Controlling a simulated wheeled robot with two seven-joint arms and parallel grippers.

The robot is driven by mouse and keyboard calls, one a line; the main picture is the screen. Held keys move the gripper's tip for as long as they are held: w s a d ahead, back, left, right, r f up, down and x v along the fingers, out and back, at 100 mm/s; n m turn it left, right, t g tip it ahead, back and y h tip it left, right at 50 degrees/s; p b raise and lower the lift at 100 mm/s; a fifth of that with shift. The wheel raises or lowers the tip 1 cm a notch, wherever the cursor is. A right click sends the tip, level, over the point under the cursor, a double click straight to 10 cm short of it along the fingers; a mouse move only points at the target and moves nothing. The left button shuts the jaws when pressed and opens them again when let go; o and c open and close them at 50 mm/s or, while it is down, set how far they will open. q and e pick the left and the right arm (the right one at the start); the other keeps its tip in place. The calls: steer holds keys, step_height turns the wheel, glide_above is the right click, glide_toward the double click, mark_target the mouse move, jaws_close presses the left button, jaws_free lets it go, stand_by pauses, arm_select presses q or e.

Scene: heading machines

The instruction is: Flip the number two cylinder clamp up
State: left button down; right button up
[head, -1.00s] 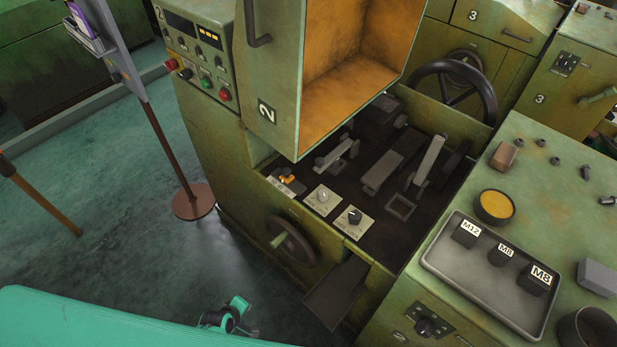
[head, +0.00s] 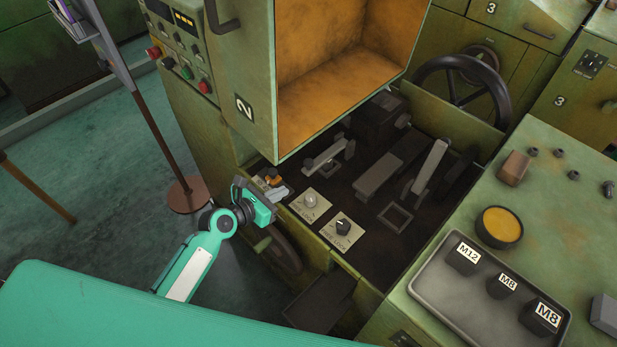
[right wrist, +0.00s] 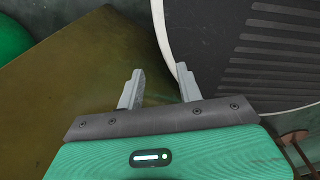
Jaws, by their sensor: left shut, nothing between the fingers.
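I cannot tell for sure which is the cylinder clamp. A small orange handle (head: 273,179) sits at the bay's front left corner, partly hidden by my left gripper. My left gripper (head: 280,192) is shut and empty beside this handle; contact is unclear. My right gripper (right wrist: 158,88) is open and empty in the right wrist view.
The raised hood (head: 335,60) overhangs the bay. Two knob plates, one white (head: 310,201) and one black (head: 343,228), lie right of my left gripper. A tray (head: 440,297) of labelled blocks is at the right. A pole stand (head: 188,194) stands on the floor at the left.

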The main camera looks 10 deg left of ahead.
mark_target(303, 189)
arm_select(q)
steer(key=shift+s+a+r, duration=0.1)
steer(key=shift+s+a, duration=0.1)
steer(key=shift+s, duration=0.05)
steer(key=shift+w+d, duration=0.25)
steer(key=shift+w, duration=0.1)
steer(key=x, duration=0.7)
steer(key=shift+w+d+f, duration=0.15)
steer(key=shift+w+f, duration=0.15)
steer(key=shift+f, duration=0.05)
steer(key=shift+x, duration=0.8)
arm_select(e)
steer(key=shift+s+a+r, duration=0.2)
steer(key=shift+s+a, duration=0.05)
steer(key=shift+s, duration=0.15)
